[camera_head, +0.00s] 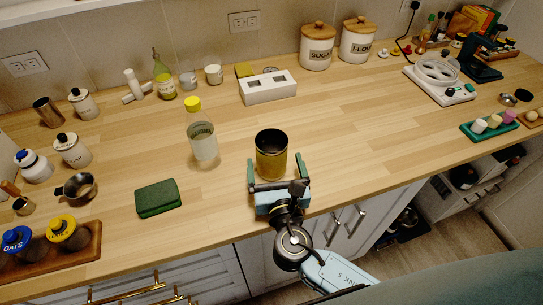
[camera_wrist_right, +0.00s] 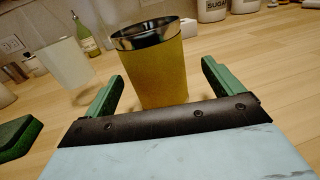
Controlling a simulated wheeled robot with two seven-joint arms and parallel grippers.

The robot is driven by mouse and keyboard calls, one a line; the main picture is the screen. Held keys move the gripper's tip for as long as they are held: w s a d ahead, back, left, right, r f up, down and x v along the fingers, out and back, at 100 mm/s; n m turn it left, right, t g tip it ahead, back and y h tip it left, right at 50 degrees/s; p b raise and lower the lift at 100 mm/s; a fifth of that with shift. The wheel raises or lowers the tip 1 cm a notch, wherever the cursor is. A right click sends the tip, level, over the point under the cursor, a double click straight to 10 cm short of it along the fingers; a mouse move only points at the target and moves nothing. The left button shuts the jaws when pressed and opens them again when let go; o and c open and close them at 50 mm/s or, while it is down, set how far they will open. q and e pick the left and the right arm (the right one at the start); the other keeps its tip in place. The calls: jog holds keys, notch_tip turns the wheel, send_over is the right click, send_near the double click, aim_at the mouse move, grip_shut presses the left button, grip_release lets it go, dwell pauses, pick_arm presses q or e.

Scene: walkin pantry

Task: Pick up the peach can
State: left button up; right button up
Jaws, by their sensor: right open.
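The can (camera_head: 271,156) is a yellow-gold cylinder with a dark, shiny top, standing upright on the wooden counter near its front edge. Its label cannot be read. My right gripper (camera_head: 279,175) is open at the near side of the can, its two green fingers pointing towards it. In the right wrist view the can (camera_wrist_right: 154,68) stands ahead, between the lines of the fingers (camera_wrist_right: 162,88), with a gap to each side. It does not look gripped. My left gripper is not in view.
A clear bottle with a yellow cap (camera_head: 202,138) stands left of the can, and a green box (camera_head: 158,197) lies at front left. A white holder (camera_head: 268,87) is behind. The counter (camera_head: 350,130) right of the can is clear.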

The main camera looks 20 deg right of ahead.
aim_at(270, 145)
jog(key=w, duration=0.4)
jog(key=shift+w+d+f, duration=0.1)
jog(key=shift+w+d, duration=0.05)
jog(key=shift+w, duration=0.35)
jog(key=shift+c, duration=0.7)
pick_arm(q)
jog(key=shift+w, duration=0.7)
pick_arm(e)
jog(key=c, duration=0.9)
